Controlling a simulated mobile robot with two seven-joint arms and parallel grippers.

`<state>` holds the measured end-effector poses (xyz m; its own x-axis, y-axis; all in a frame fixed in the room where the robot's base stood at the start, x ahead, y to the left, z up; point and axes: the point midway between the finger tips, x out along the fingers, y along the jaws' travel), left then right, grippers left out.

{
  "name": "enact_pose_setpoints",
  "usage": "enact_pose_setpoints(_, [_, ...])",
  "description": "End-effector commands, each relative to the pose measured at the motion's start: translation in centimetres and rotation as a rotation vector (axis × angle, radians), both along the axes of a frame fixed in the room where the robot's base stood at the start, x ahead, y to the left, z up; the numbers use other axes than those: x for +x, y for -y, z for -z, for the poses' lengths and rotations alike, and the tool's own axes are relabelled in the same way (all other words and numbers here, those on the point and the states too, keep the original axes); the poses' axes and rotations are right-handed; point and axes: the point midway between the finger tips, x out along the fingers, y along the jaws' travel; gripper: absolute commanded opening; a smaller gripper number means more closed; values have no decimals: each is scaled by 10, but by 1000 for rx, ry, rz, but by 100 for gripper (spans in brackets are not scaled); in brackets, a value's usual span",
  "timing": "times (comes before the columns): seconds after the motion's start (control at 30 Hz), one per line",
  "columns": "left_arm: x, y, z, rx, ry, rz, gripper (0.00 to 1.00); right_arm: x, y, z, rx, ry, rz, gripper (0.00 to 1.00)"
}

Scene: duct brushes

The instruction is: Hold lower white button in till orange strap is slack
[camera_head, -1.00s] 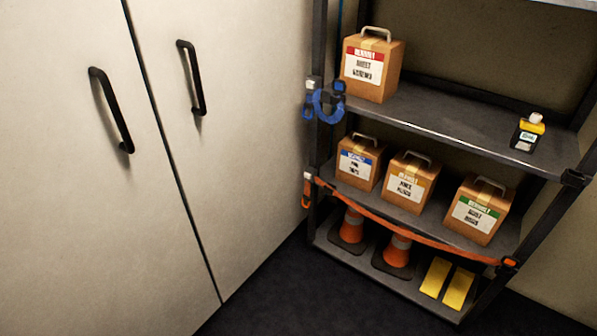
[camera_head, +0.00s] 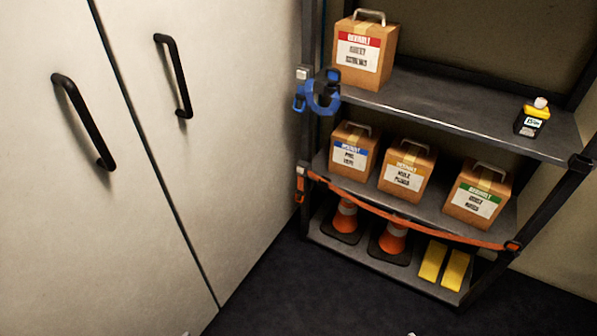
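The orange strap (camera_head: 400,218) runs across the front of the shelf rack, between the middle and bottom shelves, from the left post to an orange fitting (camera_head: 513,246) on the right post. It bows slightly downward; I cannot tell how tight it is. The lower white button (camera_head: 300,170) is on the left post at the strap's left end, above a hanging orange piece (camera_head: 300,190). A second white button (camera_head: 302,73) is higher on that post, beside a blue strap bundle (camera_head: 319,92). Neither gripper can be made out; only tiny pale specks show at the bottom edge.
Several cartons (camera_head: 404,172) are on the middle shelf, with cones (camera_head: 393,240) and yellow blocks (camera_head: 443,265) below. Cabinet doors (camera_head: 130,220) fill the left. Dark floor (camera_head: 290,290) is clear.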

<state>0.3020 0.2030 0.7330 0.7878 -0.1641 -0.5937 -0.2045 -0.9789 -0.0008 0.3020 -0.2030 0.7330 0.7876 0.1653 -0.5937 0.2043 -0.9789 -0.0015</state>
Motion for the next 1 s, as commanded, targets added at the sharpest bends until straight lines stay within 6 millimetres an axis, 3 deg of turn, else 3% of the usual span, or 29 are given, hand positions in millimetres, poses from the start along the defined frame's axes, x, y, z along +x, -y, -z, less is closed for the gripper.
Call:
enact_pose_setpoints(0.27, [0,0,0,0,-1,1,43,0,0,0,0,-1,0,43])
enact_pose_setpoints(0.4, [0,1,0,0,-1,1,43,0,0,0,0,-1,0,0])
enact_pose_setpoints(1.0, [-1,1,0,-1,-2,0,43,-1,0,0,0,-2,0,0])
